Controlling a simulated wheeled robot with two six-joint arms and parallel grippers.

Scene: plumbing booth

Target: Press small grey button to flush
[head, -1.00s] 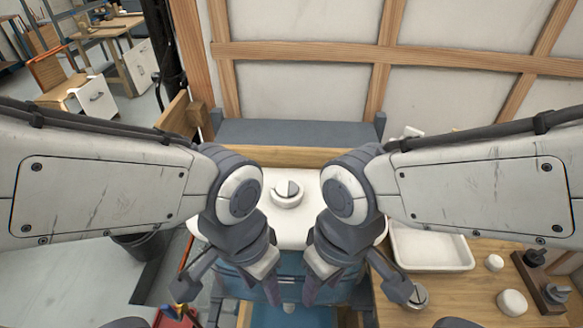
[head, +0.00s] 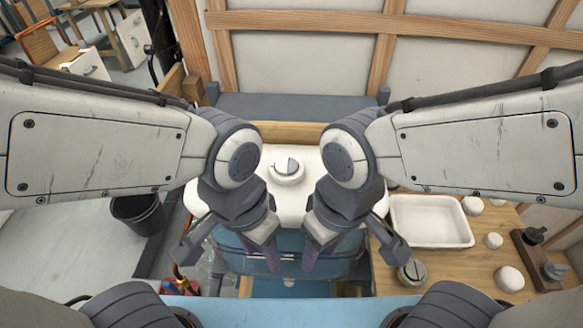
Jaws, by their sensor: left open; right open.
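A round white flush button (head: 288,168) with a grey segment sits on top of the white cistern lid (head: 284,203). It shows in the gap between my two forearms and is not covered. My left gripper (head: 270,258) is open, lower in the picture than the button and slightly left of it. My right gripper (head: 313,258) is open, lower in the picture and slightly right of it. Both point down near the front of the cistern, apart from the button. The hands partly hide the lid's left and right sides.
A wooden counter (head: 448,268) at right holds a white tray (head: 432,222), a round metal fitting (head: 411,272) and several white knobs. A dark bucket (head: 138,212) stands on the left. A wood-framed wall (head: 300,60) closes the back.

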